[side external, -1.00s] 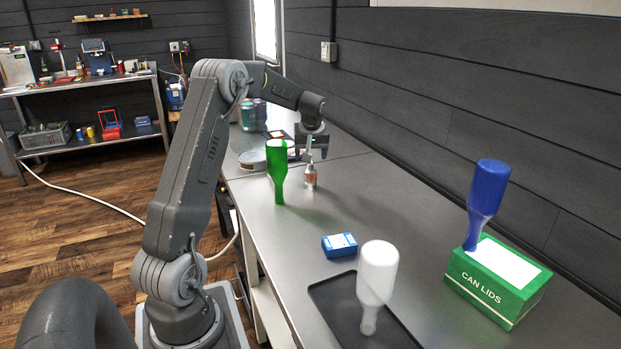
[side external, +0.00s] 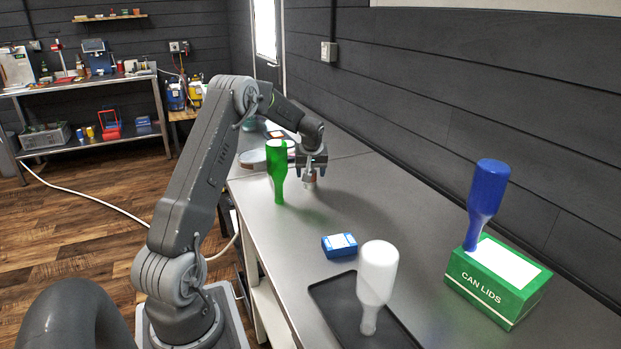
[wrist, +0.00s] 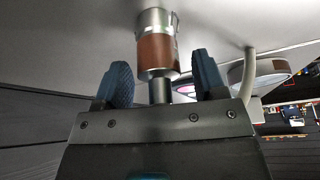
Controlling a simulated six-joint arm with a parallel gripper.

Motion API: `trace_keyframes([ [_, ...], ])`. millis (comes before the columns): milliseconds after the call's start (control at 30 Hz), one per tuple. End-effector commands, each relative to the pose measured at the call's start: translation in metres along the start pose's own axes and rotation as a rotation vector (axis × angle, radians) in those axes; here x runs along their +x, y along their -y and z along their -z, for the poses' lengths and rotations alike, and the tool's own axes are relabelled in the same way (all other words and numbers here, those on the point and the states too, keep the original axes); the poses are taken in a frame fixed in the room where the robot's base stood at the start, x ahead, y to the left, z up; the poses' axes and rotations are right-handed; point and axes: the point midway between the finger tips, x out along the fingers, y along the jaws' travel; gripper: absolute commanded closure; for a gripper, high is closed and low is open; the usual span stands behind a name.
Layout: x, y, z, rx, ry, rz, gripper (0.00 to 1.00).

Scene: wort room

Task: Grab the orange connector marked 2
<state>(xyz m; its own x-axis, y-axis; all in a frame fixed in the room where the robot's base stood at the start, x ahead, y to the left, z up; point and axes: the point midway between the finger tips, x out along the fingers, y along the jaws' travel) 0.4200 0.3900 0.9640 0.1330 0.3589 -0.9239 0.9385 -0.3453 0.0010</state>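The connector (side external: 310,184) stands upright on the grey bench, just right of the green upside-down bottle (side external: 277,170). It is a small metal cylinder with an orange-brown band; no mark 2 can be read on it. In the wrist view the connector (wrist: 157,52) shows between and beyond the two blue finger pads, with a gap on each side. My gripper (side external: 311,170) is pointing down right over it and hides its upper part in the side view. The fingers of my gripper (wrist: 161,80) are apart and do not visibly touch it.
The green bottle stands close on the left. Nearer are a blue box (side external: 340,245), a white bottle (side external: 377,275) on a black tray (side external: 330,296), and a blue bottle (side external: 487,195) on a green CAN LIDS box (side external: 490,304). A round grey dish (side external: 252,160) lies behind. The bench (side external: 400,235) mid-right is clear.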

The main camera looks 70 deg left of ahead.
Motion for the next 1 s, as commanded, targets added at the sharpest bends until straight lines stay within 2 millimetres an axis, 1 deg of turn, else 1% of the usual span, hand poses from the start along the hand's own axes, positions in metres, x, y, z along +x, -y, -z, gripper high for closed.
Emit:
trace_keyframes([
  [33, 0.000, 0.000, 0.000, 0.000, 0.000, 0.000, 0.40],
  [67, 0.000, 0.000, 0.000, 0.000, 0.000, 0.000, 0.43],
  [533, 0.000, 0.000, 0.000, 0.000, 0.000, 0.000, 0.88],
  [800, -0.004, 0.000, 0.002, 0.000, -0.002, -0.001, 0.89],
  [867, -0.009, 0.000, 0.004, -0.001, -0.003, -0.001, 0.89],
  [967, -0.023, 0.000, 0.010, 0.000, -0.005, -0.002, 0.89],
  [1000, -0.030, 0.000, 0.013, -0.001, -0.006, -0.002, 0.89],
])
